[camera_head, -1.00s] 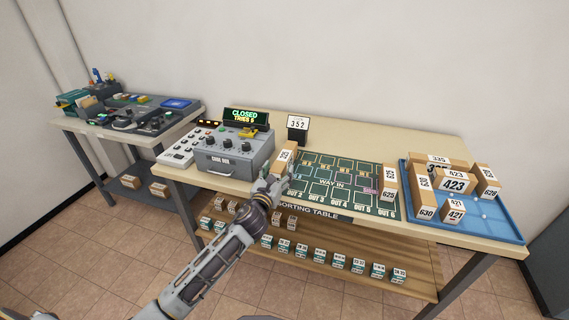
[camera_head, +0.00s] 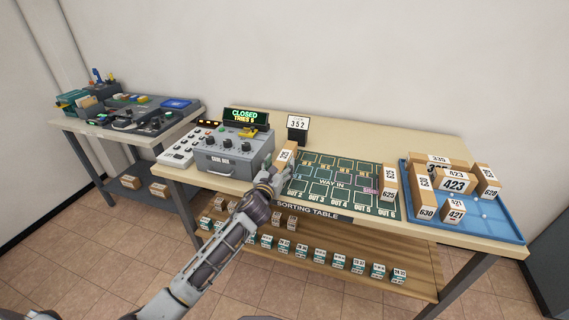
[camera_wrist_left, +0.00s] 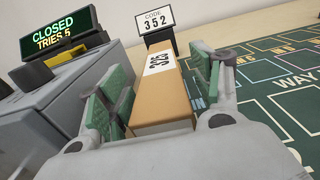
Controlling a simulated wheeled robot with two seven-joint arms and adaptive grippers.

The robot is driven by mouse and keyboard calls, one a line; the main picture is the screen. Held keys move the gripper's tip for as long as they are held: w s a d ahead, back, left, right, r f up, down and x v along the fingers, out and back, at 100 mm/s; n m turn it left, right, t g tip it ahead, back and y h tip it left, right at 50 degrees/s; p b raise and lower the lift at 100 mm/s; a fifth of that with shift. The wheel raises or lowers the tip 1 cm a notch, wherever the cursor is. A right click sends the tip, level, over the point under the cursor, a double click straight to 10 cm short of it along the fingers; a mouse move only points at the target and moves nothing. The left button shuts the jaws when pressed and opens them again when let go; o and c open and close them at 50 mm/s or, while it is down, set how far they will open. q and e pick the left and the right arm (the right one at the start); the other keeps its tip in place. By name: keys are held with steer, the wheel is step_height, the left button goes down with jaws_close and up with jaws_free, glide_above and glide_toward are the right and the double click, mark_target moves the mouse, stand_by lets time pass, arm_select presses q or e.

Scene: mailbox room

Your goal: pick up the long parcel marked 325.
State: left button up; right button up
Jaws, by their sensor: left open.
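The long brown parcel marked 325 (camera_wrist_left: 162,92) lies on the table between the grey machine and the green mat. In the head view its far end (camera_head: 286,154) shows beyond my gripper, which hides its near part. My left gripper (camera_head: 273,174) is at the near end of the parcel. In the left wrist view the open left gripper (camera_wrist_left: 160,88) has its green-padded fingers on either side of the parcel, the right finger close to it. I cannot tell whether either finger touches it. My right gripper is not in view.
The grey machine (camera_head: 232,152) with its CLOSED sign (camera_head: 246,117) stands close on the left. A code stand reading 352 (camera_head: 298,126) is behind the parcel. The green mat (camera_head: 335,178) lies to the right, with another long parcel (camera_head: 389,185) and a blue tray (camera_head: 490,222) of boxes beyond.

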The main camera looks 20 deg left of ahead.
arm_select(q)
steer(key=shift+w, duration=1.15)
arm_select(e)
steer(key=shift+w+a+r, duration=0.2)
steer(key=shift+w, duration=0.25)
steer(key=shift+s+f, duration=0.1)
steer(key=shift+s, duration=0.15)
arm_select(q)
steer(key=c, duration=1.4)
steer(key=shift+r, duration=0.2)
